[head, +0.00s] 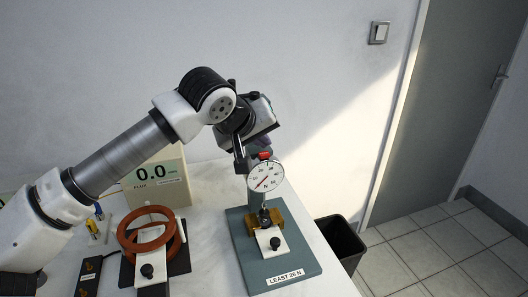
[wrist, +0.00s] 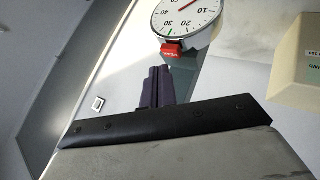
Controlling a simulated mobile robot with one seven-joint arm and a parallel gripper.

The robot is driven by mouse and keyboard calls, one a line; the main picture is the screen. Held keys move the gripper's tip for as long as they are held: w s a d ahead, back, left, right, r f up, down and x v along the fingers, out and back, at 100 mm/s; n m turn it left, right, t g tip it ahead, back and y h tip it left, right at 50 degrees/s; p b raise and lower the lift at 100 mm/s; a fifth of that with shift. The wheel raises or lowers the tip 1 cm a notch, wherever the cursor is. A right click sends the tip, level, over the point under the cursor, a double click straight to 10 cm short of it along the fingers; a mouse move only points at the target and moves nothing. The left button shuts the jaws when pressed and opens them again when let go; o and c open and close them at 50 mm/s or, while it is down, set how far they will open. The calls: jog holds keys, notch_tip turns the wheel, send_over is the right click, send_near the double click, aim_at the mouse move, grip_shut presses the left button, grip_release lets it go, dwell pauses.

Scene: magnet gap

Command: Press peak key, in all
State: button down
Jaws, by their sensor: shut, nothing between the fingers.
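A round white force dial (head: 265,176) stands on a grey-green plate labelled "LEAST 26 N" (head: 248,271). Its red needle points to the lower left. A small red key (head: 265,155) sits on the dial's top rim; it is also in the wrist view (wrist: 171,49), with lettering too small to read. My gripper (head: 240,164) is just left of the key and dial in the head view. In the wrist view its two dark fingers (wrist: 159,74) are together, empty, with tips close to the key. I cannot tell whether they touch it.
A beige flux meter (head: 156,175) reads 0.0 at the back left. Orange-brown rings (head: 147,232) stand on a black base left of the plate. A dark bin (head: 341,243) is on the floor beyond the table's right edge.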

aim_at(262, 156)
jog(key=shift+r+p, duration=1.3)
jog(key=shift+r, duration=1.25)
jog(key=shift+f, duration=0.15)
